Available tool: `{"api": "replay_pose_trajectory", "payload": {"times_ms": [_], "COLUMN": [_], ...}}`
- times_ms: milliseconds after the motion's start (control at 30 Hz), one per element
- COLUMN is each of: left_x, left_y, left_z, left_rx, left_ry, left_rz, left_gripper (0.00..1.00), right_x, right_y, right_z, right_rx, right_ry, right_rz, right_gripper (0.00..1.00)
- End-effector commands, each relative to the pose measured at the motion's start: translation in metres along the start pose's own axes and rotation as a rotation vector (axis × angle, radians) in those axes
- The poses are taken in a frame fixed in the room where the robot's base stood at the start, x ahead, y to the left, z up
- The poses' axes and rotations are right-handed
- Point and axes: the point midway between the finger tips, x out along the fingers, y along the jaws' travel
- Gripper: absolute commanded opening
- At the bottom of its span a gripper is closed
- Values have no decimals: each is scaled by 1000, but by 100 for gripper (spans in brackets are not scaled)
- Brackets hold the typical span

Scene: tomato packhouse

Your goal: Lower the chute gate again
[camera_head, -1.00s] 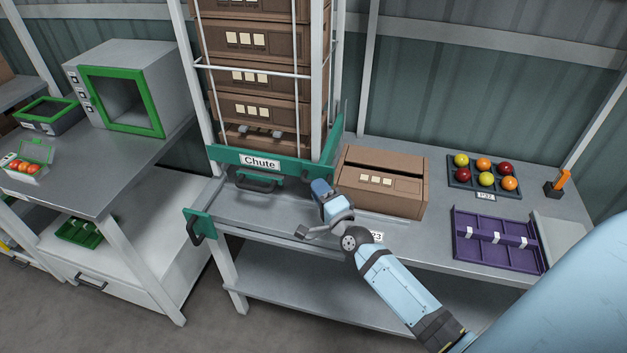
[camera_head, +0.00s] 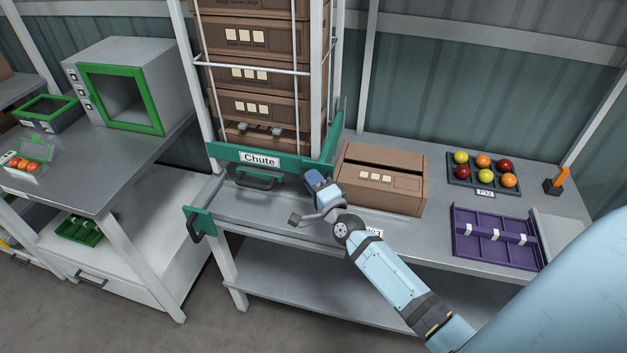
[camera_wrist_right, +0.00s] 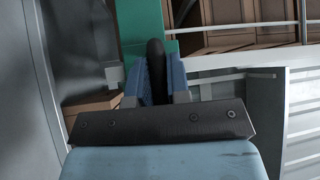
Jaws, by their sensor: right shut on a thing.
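The green chute front (camera_head: 215,152) with its "Chute" label crosses the foot of the carton stack. A black handle (camera_head: 255,183) hangs below the label. A green upright plate (camera_head: 340,125) stands at the chute's right end. My right gripper (camera_head: 314,180) is at that end, beside the plate's lower part. In the right wrist view its blue fingers (camera_wrist_right: 158,85) are shut on an upright black handle (camera_wrist_right: 156,58), with a green panel (camera_wrist_right: 141,22) behind it. In the head view my gripper hides that handle. My left gripper is not in view.
A brown carton (camera_head: 385,185) stands on the table just right of my gripper. Beyond it are a tray of tomatoes (camera_head: 455,183) and a purple divided tray (camera_head: 480,252). Another green plate with a black handle (camera_head: 196,228) is at the table's front left.

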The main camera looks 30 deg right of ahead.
Motion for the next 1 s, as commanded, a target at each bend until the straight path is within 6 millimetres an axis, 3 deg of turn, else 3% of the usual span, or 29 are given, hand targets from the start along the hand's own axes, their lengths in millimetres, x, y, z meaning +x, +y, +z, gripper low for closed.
{"api": "replay_pose_trajectory", "payload": {"times_ms": [200,367,700,733,767,1000], "left_x": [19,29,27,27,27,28], "left_y": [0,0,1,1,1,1], "left_z": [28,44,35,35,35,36], "left_rx": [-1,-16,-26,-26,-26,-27], "left_ry": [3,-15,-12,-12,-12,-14], "left_rz": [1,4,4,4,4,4], "left_gripper": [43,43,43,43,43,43], "right_x": [-7,-10,-10,-10,-10,-10], "right_y": [44,68,68,68,68,68], "right_z": [6,10,10,10,10,10], "right_rx": [0,0,0,0,0,1], "right_ry": [0,-1,0,0,0,0], "right_rz": [5,3,1,1,1,1], "right_gripper": [0,0,0,22,27,27]}}
